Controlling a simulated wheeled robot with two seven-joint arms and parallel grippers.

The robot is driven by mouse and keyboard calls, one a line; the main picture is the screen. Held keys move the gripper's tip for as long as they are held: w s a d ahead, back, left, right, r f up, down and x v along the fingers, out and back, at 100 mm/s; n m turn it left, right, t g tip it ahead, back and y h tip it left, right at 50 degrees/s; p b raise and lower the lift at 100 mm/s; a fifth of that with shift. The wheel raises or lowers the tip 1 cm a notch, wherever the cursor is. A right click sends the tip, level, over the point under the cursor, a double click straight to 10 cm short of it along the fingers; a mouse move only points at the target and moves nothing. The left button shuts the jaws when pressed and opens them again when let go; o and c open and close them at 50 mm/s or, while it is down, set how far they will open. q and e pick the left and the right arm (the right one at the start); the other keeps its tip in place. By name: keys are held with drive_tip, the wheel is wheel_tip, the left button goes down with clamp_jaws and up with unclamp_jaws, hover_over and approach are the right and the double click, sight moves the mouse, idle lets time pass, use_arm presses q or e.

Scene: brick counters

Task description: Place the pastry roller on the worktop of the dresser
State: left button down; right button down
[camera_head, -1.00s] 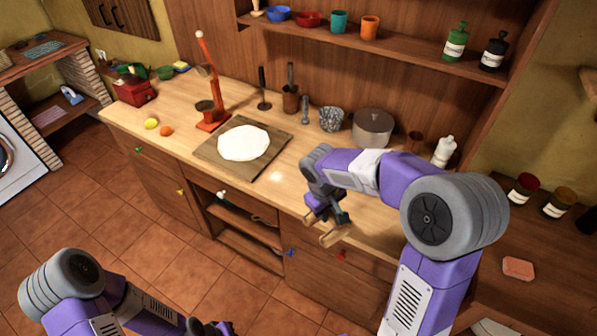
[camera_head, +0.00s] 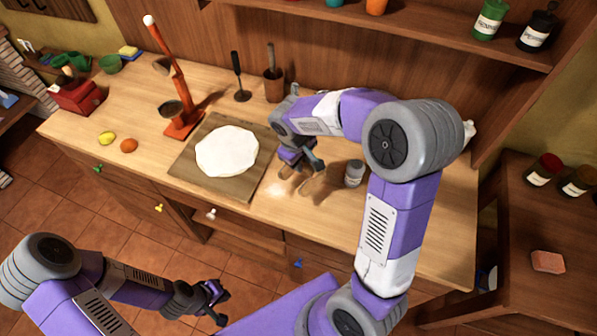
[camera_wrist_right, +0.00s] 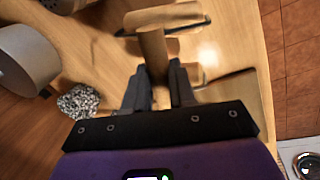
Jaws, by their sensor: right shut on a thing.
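The pastry roller (camera_head: 287,186) is a small light-wood tool with a cylinder across its handle's end. It is held low over the front part of the dresser's worktop (camera_head: 236,289)... right of the pastry board. My right gripper (camera_head: 301,165) is shut on it. In the right wrist view the fingers (camera_wrist_right: 157,82) grip the roller's handle (camera_wrist_right: 153,48), with a cylinder (camera_wrist_right: 163,17) beyond. I cannot tell whether the roller touches the worktop. My left gripper (camera_head: 217,302) is low in front of the dresser, away from the worktop; its fingers are too small to read.
A board (camera_head: 186,176) with white dough (camera_head: 226,151) lies left of my right gripper. A small grey jar (camera_head: 354,174) stands to its right. An orange scale (camera_head: 182,123), lemon and orange fruit are further left. A grey pot (camera_wrist_right: 25,60) shows in the wrist view.

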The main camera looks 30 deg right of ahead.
drive_tip(key=shift+w+f, duration=0.1)
drive_tip(key=shift+f, duration=0.85)
wheel_tip(320, 180, down, 3)
drive_tip(key=shift+f+b, duration=0.1)
drive_tip(key=shift+b, duration=0.3)
drive_tip(key=shift+w+f, duration=0.1)
drive_tip(key=shift+f, duration=0.1)
